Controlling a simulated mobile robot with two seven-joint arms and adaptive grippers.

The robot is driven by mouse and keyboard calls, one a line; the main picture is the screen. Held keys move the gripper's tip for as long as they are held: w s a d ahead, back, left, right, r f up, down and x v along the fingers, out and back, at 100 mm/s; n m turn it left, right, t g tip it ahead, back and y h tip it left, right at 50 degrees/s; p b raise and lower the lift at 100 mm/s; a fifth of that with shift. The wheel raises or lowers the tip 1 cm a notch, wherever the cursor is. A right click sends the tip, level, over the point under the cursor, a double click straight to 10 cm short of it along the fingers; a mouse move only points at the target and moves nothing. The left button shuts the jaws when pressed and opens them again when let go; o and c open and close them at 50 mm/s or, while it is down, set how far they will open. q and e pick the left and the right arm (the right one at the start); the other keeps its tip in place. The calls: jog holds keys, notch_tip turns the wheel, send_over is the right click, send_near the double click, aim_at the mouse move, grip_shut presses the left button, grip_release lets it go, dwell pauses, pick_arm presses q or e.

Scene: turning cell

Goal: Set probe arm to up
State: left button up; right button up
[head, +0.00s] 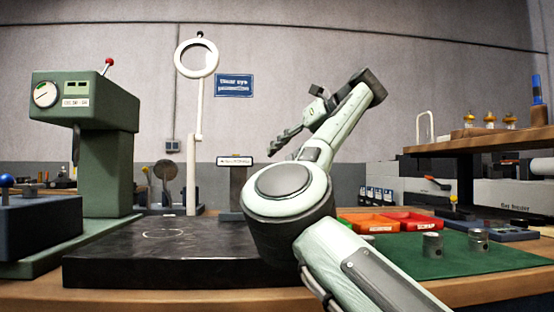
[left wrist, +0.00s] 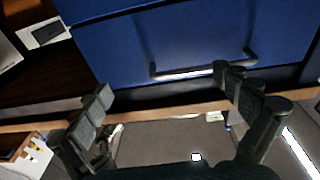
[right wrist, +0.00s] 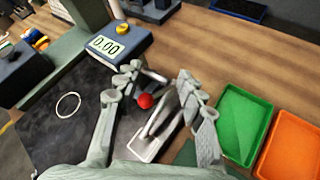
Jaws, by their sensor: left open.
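In the right wrist view a small metal device with a red ball knob (right wrist: 145,101) and a grey metal arm (right wrist: 163,112) stands on a light base plate (right wrist: 144,149). It may be the probe arm; its up or down position is unclear. My right gripper (right wrist: 158,76) has its fingers spread on either side of it, with no clear contact. In the head view my right arm hides this spot, and the right gripper (head: 288,138) points down-left. My left gripper (left wrist: 163,82) is open and empty before a blue drawer (left wrist: 185,45) with a bar handle.
A dark slab (head: 165,250) with a drawn circle lies left of my right arm. Green (right wrist: 245,118) and orange (right wrist: 290,150) trays lie to the right. Bare wooden bench lies beyond the gripper.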

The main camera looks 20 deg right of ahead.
jog(key=v, duration=0.8)
jog(key=shift+s+r, duration=0.15)
jog(key=shift+s, duration=0.1)
